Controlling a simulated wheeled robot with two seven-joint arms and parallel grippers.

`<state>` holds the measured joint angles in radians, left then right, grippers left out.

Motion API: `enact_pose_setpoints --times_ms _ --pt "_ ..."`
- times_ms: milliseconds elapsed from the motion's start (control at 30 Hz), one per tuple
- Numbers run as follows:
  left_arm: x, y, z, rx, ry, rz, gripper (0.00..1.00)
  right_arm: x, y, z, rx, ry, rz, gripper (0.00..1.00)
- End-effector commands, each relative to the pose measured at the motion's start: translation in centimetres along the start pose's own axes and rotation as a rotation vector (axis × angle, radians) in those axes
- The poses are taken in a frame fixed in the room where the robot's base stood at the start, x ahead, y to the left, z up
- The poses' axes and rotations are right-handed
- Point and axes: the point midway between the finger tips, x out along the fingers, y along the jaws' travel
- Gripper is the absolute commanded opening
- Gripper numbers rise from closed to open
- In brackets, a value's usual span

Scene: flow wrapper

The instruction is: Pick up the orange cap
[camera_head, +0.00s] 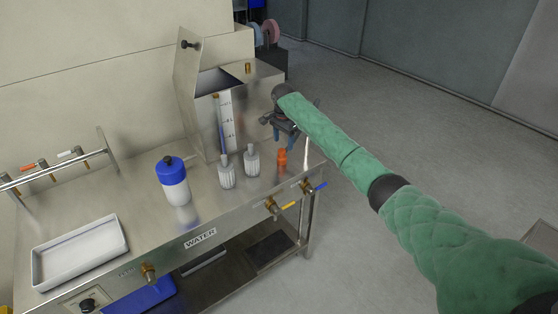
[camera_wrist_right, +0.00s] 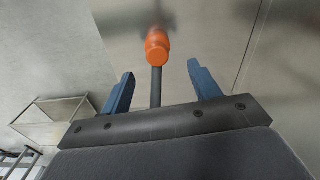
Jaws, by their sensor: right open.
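The orange cap (camera_head: 282,157) stands on the steel counter near its right end, in the head view. In the right wrist view the orange cap (camera_wrist_right: 157,46) shows ahead of the fingers, near the middle between them. My right gripper (camera_head: 292,133) is just above and right of the cap in the head view, and its jaws are open and empty. In the right wrist view the two blue fingers of the right gripper (camera_wrist_right: 162,82) are spread apart, with a dark rod between them. My left gripper is not in view.
Two ribbed grey-white pieces (camera_head: 252,160) stand left of the cap. A blue-capped white bottle (camera_head: 174,181) and a white tray (camera_head: 77,252) are farther left. A steel hopper (camera_head: 222,110) stands behind. Valves (camera_head: 272,206) line the front edge.

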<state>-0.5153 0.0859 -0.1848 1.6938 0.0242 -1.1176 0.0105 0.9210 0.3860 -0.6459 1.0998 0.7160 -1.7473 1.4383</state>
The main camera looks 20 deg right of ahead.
Motion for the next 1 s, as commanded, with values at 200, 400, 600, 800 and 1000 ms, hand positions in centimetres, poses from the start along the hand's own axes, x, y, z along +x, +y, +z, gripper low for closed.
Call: enact_pose_setpoints --times_ms 200,400,600,800,1000 --pt "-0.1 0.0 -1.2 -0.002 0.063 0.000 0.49 -0.1 0.2 0.6 0.307 -0.024 0.016 0.62" --pt "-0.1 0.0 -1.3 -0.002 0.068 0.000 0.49 0.0 0.2 0.6 0.427 -0.022 0.018 0.62" --pt "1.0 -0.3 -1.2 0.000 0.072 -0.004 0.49 1.5 0.3 0.7 0.436 -0.022 0.019 0.62" --pt "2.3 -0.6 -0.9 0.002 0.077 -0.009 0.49 2.8 0.2 0.8 0.434 -0.021 0.018 0.62" --pt "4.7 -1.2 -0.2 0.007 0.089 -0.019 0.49 4.5 0.2 1.1 0.434 -0.021 0.019 0.62"
